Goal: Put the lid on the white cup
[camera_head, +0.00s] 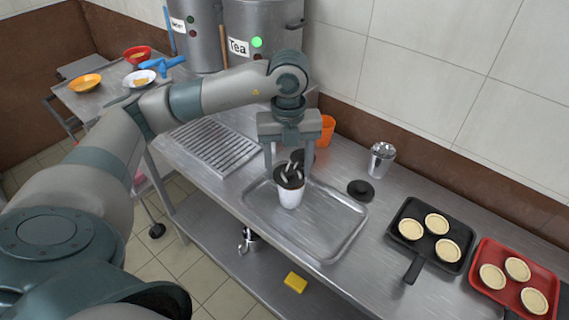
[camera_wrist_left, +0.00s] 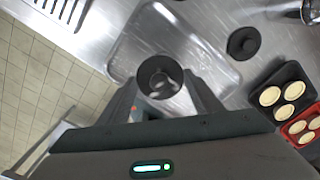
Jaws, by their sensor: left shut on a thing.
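The white cup (camera_head: 289,198) stands upright on the metal tray (camera_head: 340,238). A dark round lid (camera_head: 289,177) with pale glints is at its top; it also shows in the left wrist view (camera_wrist_left: 160,66), covering the cup below. My left gripper (camera_head: 289,174) points down over the cup, its fingers shut on either side of this lid. I cannot tell whether the lid is fully seated. A second black lid (camera_head: 361,190) with a knob lies on the counter right of the tray, also in the left wrist view (camera_wrist_left: 243,43). My right gripper is not in view.
A metal cup (camera_head: 381,160) stands behind the second lid; an orange cup (camera_head: 327,130) is behind the gripper. A black pan (camera_head: 410,254) and a red tray (camera_head: 550,279) of pastry shells are at right.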

